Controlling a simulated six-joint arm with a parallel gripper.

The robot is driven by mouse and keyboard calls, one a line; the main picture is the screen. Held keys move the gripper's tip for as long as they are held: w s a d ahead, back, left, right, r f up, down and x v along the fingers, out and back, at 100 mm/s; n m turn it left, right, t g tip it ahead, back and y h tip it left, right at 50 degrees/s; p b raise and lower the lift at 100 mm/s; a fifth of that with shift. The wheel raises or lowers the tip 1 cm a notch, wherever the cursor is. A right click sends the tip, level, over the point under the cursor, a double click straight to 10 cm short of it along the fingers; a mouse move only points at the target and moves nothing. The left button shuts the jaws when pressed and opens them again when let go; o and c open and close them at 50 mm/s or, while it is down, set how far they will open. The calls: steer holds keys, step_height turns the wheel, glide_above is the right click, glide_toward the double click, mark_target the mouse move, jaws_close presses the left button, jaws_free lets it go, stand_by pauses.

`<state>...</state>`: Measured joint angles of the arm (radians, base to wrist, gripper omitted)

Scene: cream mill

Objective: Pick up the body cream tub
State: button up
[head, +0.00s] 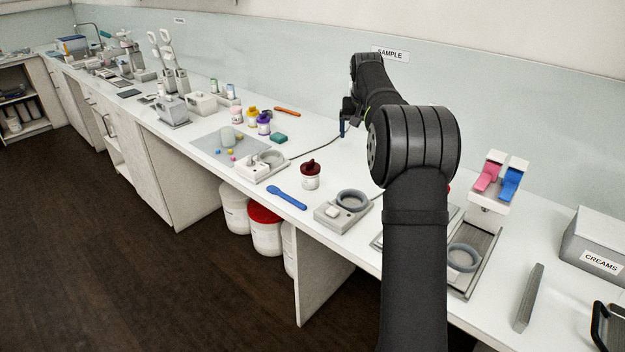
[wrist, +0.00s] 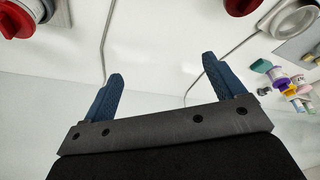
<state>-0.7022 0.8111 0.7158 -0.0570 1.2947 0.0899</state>
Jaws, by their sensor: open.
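No tub label is readable, so I cannot tell which is the body cream tub. A white jar with a dark red knobbed lid (head: 310,175) stands upright on the counter's middle. A dark red lid (wrist: 241,4) shows at the wrist view's top edge. A brighter red lid (wrist: 18,18) on a white tub is cut off at that view's top left. In the head view, a red patch (head: 447,190) is mostly hidden behind my arm. My gripper (wrist: 163,68) is open and empty, apart from both lids. Its blue fingers (head: 342,126) show towards the counter's back.
A ring-topped device (head: 343,210) stands right of the jar, and a blue spatula (head: 288,197) lies to its left. Small colourful-capped jars (head: 263,122) stand farther left. A cable (head: 315,148) crosses the counter. A grey CREAMS box (head: 598,245) stands at right.

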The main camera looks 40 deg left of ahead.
steer(key=n+g, duration=0.1)
steer(key=n, duration=0.1)
glide_above(310, 167)
steer(key=s+d, duration=0.2)
steer(key=d, duration=0.1)
steer(key=x, duration=1.2)
steer(key=shift+s+a, duration=0.3)
steer(key=shift+y, duration=0.3)
steer(key=shift+w+x, duration=0.2)
steer(key=shift+x, duration=2.65)
steer(key=shift+a+r, duration=0.1)
steer(key=shift+a, duration=0.1)
steer(key=shift+c, duration=0.2)
steer(key=c, duration=1.1)
